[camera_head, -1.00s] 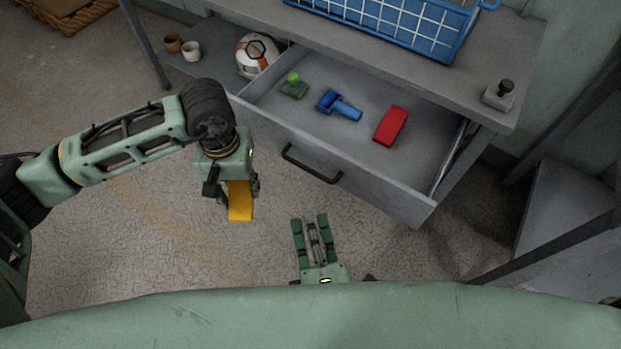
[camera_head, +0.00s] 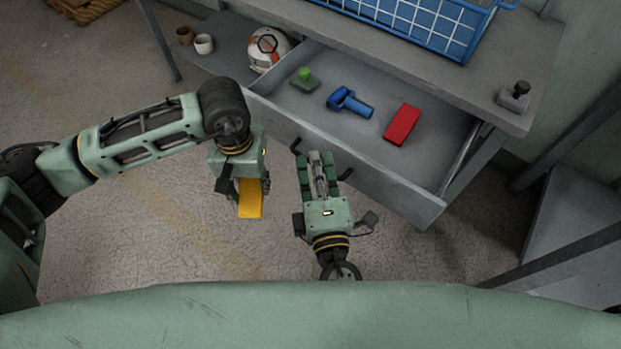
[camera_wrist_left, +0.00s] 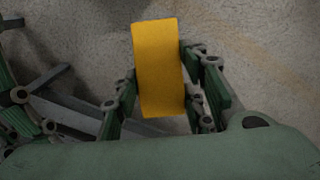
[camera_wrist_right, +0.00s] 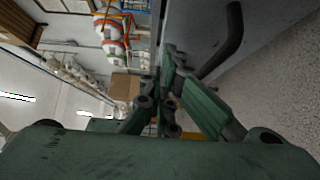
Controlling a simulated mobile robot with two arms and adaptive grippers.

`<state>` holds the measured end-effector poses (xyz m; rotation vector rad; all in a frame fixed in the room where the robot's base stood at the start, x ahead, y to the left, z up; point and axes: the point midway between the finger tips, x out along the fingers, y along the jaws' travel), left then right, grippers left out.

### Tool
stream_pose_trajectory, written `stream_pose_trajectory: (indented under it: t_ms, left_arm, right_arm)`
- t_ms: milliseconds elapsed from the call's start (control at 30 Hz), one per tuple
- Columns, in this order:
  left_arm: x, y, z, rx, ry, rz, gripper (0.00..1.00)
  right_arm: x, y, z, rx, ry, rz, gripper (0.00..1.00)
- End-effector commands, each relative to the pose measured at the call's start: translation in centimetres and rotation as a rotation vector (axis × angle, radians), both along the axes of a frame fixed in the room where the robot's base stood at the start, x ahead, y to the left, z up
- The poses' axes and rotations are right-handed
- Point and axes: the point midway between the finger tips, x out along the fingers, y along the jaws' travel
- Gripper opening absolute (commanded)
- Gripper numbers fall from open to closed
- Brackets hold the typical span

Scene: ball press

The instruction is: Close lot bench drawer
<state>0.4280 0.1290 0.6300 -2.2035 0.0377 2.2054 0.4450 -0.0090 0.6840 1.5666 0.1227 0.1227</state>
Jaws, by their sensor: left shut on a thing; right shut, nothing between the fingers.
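The grey drawer (camera_head: 283,125) stands open below the bench top, with its dark bar handle (camera_head: 297,147) on its front. A green item (camera_head: 305,80), a blue item (camera_head: 350,102) and a red block (camera_head: 402,124) lie inside. My right gripper (camera_head: 318,156) is shut and empty at the drawer front, overlapping the middle of the handle in the head view; contact is unclear. The handle also shows in the right wrist view (camera_wrist_right: 225,45). My left gripper (camera_head: 248,183) is shut on a yellow block (camera_head: 250,200), left of the drawer; the block fills the left wrist view's middle (camera_wrist_left: 158,65).
A blue wire basket (camera_head: 430,25) and a small grey device with a dark knob (camera_head: 514,97) are on the bench top (camera_head: 480,80). A white-and-orange helmet (camera_head: 268,50) and two cups (camera_head: 204,44) sit on the lower shelf. Floor before the drawer is open.

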Motion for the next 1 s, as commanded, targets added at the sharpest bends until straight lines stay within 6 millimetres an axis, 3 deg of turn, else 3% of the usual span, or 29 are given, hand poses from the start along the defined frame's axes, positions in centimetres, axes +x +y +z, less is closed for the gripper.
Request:
stream_pose_trajectory:
  t_ms: [167,667,867,1000]
  left_arm:
    - [0.0,0.0,0.2,0.000,-0.001,0.000,0.08]
    - [0.0,0.0,0.2,-0.001,-0.001,0.000,0.08]
    - [0.0,0.0,0.0,0.000,-0.001,0.000,0.08]
    - [0.0,0.0,-0.2,0.000,-0.001,0.000,0.08]
  right_arm:
    - [1.0,-0.7,0.0,-0.001,0.001,0.002,0.00]
    - [1.4,-1.1,-0.1,0.000,0.001,0.001,0.00]
    - [3.3,-2.5,0.0,-0.002,-0.001,-0.002,0.00]
    - [5.8,-4.3,0.0,-0.002,-0.003,-0.003,0.00]
